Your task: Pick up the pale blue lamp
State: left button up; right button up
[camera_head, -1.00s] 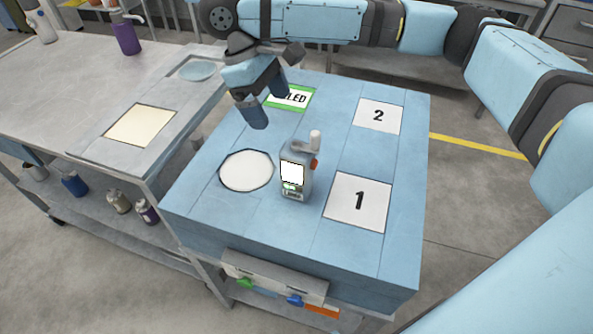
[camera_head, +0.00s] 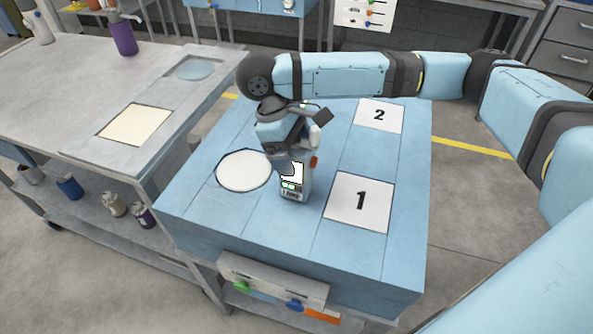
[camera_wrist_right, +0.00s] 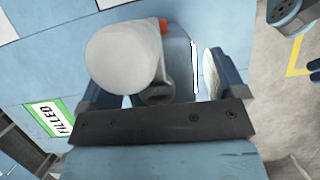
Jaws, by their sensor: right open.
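The pale blue lamp (camera_head: 295,184) stands upright on the blue bench, between the white round disc and the square marked 1. It has a white lit panel, an orange knob and a white rounded cap. My right gripper (camera_head: 286,163) is at the lamp's upper part and hides some of its left side and top. In the right wrist view the lamp (camera_wrist_right: 181,60) lies between the two spread fingers of the gripper (camera_wrist_right: 160,85), its white cap closest to the camera. I cannot tell whether the fingers touch it. My left gripper is not in view.
The blue bench has a white disc (camera_head: 244,170), a square marked 1 (camera_head: 359,203) and a square marked 2 (camera_head: 378,116). A FILLED label (camera_wrist_right: 52,120) shows in the right wrist view. A grey workbench (camera_head: 60,90) with a purple bottle (camera_head: 123,36) stands left.

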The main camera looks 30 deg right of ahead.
jog(key=c, duration=1.6)
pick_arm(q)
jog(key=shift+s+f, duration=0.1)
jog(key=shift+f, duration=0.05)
pick_arm(e)
jog(key=shift+r, duration=0.15)
